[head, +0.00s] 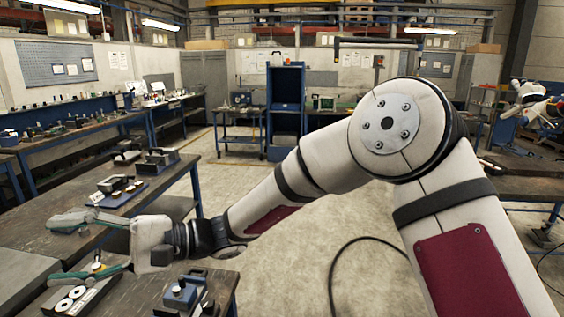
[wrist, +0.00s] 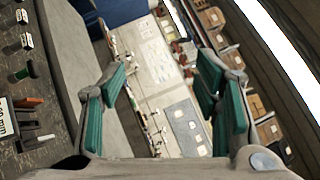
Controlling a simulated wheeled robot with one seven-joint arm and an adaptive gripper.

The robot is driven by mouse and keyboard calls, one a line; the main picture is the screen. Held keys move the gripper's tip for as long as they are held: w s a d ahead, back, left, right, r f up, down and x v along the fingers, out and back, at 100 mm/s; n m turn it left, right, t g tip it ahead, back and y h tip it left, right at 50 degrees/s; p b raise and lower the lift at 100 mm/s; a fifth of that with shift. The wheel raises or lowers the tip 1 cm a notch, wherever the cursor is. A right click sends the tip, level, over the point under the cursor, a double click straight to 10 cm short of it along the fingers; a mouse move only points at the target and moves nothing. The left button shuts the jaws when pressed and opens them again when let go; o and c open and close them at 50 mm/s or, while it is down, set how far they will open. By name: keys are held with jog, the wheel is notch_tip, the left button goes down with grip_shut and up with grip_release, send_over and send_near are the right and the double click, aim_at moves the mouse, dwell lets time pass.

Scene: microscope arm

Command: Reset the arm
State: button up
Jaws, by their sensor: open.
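My gripper (head: 62,250) is at the lower left in the head view, over the near workbench (head: 30,232). Its two green-padded fingers are spread apart and point left. In the wrist view my gripper (wrist: 165,95) is open, with nothing between the pads. My arm reaches across the head view from the lower right, bent at a high elbow. Below the gripper, a dark tray with white rings (head: 70,297) stands on the bench, partly hidden by the lower finger.
A dark device on a blue mat (head: 116,190) and another device (head: 157,160) stand farther along the bench. A blue fixture (head: 183,293) sits at its near edge. A blue cabinet (head: 286,105) stands behind. Bare floor (head: 290,262) lies right of the bench, with a black cable.

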jog(key=s+d+f+t+h, duration=0.1)
jog(key=d+f+t+h, duration=0.3)
jog(key=d, duration=0.8)
jog(key=d+f+t+h, duration=0.1)
jog(key=d+t+h, duration=0.45)
jog(key=d, duration=0.65)
jog(key=s+d+r+m+t+h, duration=0.1)
jog(key=d+t+h, duration=0.2)
jog(key=d, duration=1)
jog(key=s+d+r+m+t+h, duration=0.1)
jog(key=d+t+h, duration=0.3)
jog(key=d, duration=1)
jog(key=shift+s+r+m+t+b, duration=0.35)
jog(key=shift+s+m+t, duration=0.25)
jog(key=shift+s, duration=0.15)
